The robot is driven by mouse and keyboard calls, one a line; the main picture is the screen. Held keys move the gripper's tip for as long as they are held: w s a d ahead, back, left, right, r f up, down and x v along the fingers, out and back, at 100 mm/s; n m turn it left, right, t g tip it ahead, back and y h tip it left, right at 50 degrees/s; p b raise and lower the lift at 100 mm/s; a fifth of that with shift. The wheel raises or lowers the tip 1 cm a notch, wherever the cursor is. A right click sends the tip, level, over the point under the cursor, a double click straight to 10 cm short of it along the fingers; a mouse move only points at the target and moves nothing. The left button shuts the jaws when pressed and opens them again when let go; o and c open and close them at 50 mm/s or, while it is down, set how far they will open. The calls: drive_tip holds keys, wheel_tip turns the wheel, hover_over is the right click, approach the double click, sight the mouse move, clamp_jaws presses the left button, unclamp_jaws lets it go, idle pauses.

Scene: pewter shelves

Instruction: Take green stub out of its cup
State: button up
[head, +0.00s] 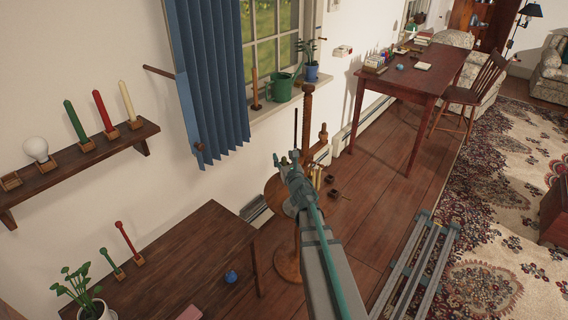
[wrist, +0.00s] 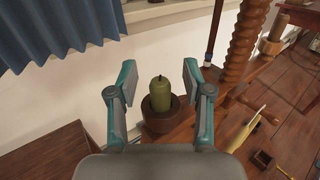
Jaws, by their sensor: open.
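The green stub (wrist: 160,91), a short olive-green candle with a dark wick, stands upright in its round brown cup (wrist: 161,119) in the wrist view. Its lower part is hidden inside the cup. My gripper (wrist: 160,78) is open, with one teal-and-grey finger on each side of the stub. The fingers appear apart from the stub, and nothing is held. In the head view my gripper (head: 287,160) is over the round wooden stand (head: 272,190); I cannot make out the stub or cup there.
A turned wooden post (wrist: 243,40) rises just right of my gripper. A blue curtain (head: 212,85) hangs at left. A wall shelf (head: 75,168) holds candles and a bulb. A lower wooden table (head: 185,255) stands at left. Small items lie around the stand's right side.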

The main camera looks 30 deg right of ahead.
sight(284, 157)
drive_tip(key=shift+c, duration=0.3)
clamp_jaws()
drive_tip(key=shift+r, duration=0.15)
drive_tip(key=shift+r, duration=0.45)
wheel_tip(284, 157, up, 2)
drive_tip(key=shift+r+p, duration=0.15)
drive_tip(key=shift+p, duration=0.4)
drive_tip(key=s+a+r+p, duration=0.1)
drive_tip(key=s+r+p, duration=0.4)
drive_tip(key=s+r, duration=0.2)
drive_tip(key=shift+s+a, duration=0.25)
drive_tip(key=shift+s, duration=0.1)
